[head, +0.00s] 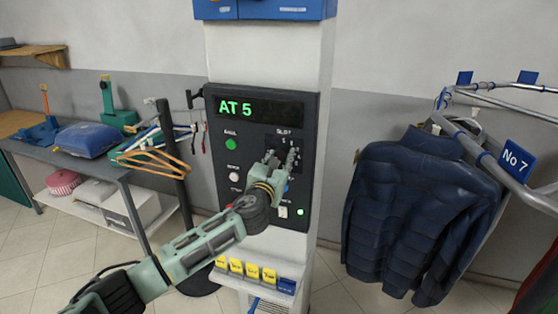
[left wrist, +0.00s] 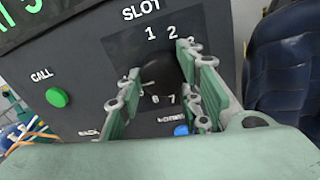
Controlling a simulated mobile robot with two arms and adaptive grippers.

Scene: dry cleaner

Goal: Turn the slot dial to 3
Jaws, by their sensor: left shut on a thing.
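The black slot dial (left wrist: 158,74) sits on the dark control panel (head: 226,185) under the word SLOT. My left gripper (head: 279,163) reaches the panel and is shut on the dial, with a finger on either side in the left wrist view (left wrist: 165,82). I cannot tell which number the dial points to. The green display (head: 258,107) above reads AT 5. My right gripper is not in view.
A green CALL button (left wrist: 57,97) is left of the dial and a blue button (left wrist: 181,130) below it. Yellow tags (head: 236,266) line a ledge beneath the panel. A navy puffer jacket (head: 415,215) hangs on a rail at right.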

